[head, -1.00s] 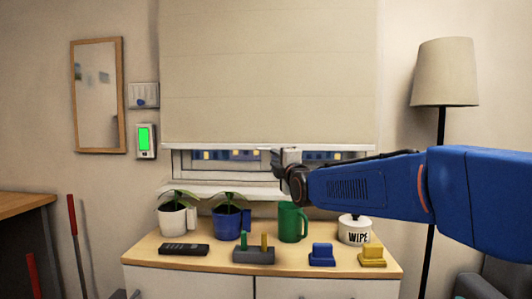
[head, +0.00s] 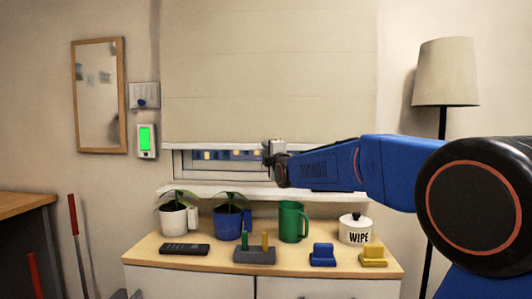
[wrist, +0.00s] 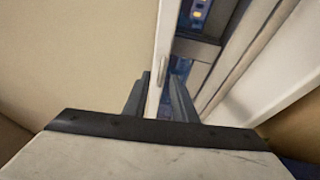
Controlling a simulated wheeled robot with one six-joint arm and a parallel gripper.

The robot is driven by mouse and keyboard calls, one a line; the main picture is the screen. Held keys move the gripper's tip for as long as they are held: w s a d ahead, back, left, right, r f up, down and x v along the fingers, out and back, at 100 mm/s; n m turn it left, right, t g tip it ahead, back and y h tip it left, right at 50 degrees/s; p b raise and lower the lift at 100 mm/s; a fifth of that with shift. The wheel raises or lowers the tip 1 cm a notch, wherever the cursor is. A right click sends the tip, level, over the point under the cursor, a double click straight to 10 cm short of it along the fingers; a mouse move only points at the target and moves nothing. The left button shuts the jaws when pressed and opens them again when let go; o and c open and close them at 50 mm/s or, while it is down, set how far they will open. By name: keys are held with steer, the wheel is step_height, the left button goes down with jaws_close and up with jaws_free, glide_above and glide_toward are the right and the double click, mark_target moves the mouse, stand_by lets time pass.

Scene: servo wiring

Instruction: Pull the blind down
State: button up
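The cream blind (head: 265,75) hangs over the window, its white bottom bar (head: 220,146) low, with a strip of window showing below. My gripper (head: 268,152) is at the bottom bar, right of its middle, and the arm comes in from the right. In the wrist view, the two dark fingers (wrist: 160,95) lie on either side of the white bottom bar (wrist: 157,60), close to it. Whether they press on it is not clear. The blind's fabric (wrist: 75,55) is left of the fingers.
Below the window is a sill (head: 240,191) and a cabinet top (head: 215,258). It carries two potted plants, a green mug (head: 293,222), a WIPE jar (head: 355,230), a remote (head: 184,249) and small coloured blocks. A floor lamp (head: 445,75) stands right.

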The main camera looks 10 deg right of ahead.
jaws_close()
stand_by(1.4)
